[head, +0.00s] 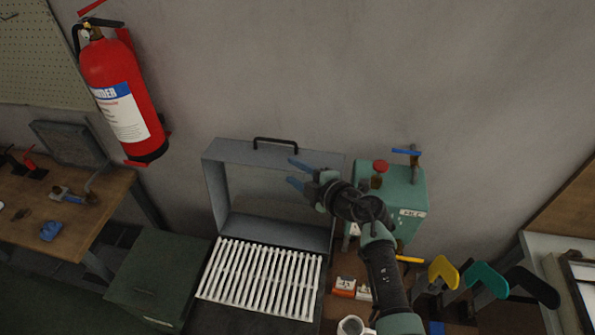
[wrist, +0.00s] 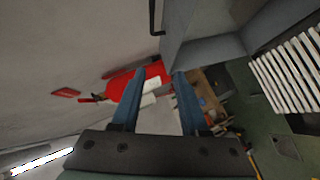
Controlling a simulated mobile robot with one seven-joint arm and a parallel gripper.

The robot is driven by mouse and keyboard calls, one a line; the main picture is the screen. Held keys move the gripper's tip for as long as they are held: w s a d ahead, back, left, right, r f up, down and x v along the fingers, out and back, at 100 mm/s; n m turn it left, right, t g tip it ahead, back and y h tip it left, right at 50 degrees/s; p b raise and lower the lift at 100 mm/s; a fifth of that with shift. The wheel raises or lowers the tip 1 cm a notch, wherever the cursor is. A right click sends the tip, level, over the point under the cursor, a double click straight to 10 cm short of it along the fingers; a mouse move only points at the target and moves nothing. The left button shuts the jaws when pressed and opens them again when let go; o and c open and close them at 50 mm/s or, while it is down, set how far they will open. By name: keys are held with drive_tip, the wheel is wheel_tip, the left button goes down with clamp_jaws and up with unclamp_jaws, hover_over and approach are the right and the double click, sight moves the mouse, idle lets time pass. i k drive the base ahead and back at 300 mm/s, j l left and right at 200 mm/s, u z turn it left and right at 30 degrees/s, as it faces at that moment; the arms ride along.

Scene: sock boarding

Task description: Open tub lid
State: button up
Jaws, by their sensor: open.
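The tub lid (head: 222,185) is a grey, shallow box-like cover. It stands upright against the wall behind a rack of white slats (head: 258,280), with its hollow side facing forward. Its black handle (head: 275,141) is at the top edge. In the wrist view the lid (wrist: 205,53) is at the upper right, with part of the handle (wrist: 155,18) at the top. My gripper (head: 291,172) has blue fingers spread apart and empty. In the head view it overlaps the lid's upper right part, below the handle. Contact with the lid cannot be told.
A green machine (head: 405,190) with a red knob stands right of the lid. A green cabinet (head: 155,275) is at the lower left. A red fire extinguisher (head: 122,95) hangs on the wall. Yellow, teal and black paddle shapes (head: 487,278) stand at the lower right.

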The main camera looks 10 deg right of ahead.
sight(299, 236)
drive_tip(key=i+l+u, duration=0.25)
drive_tip(key=i, duration=0.25)
drive_tip(key=i+l+u, duration=0.2)
drive_tip(key=i, duration=0.3)
